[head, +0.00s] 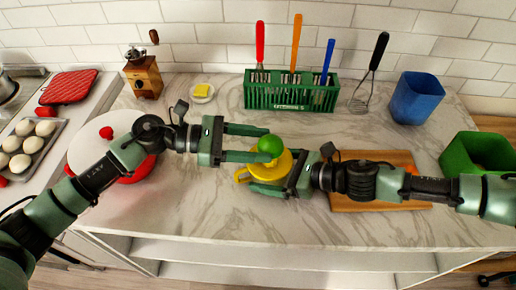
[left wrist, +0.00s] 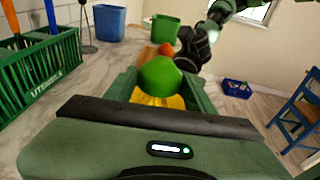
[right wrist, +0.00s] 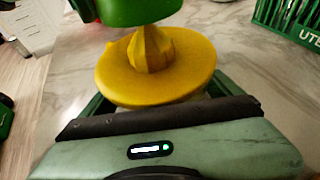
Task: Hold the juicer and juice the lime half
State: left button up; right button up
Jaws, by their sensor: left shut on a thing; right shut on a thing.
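The green lime half (head: 270,146) is between the fingers of my left gripper (head: 264,143), which is shut on it. The yellow juicer (head: 279,168) is held by my right gripper (head: 268,175), shut on it from the right. The lime is over the juicer in the head view. In the right wrist view the lime (right wrist: 135,9) is just above the ribbed cone of the juicer (right wrist: 160,75); I cannot tell whether they touch. In the left wrist view the lime (left wrist: 160,77) hides most of the juicer (left wrist: 152,101).
A wooden cutting board (head: 375,203) lies under my right arm. A blue container (head: 417,97) and green bin (head: 478,155) stand right. A red-and-white pot (head: 88,137) is under my left arm.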

pick_arm(q)
jog(key=shift+d+r, duration=0.1)
jog(key=shift+r, duration=2.35)
jog(key=shift+f, duration=0.1)
jog(key=shift+f, duration=3.25)
jog(key=o, duration=0.8)
jog(key=c, duration=0.8)
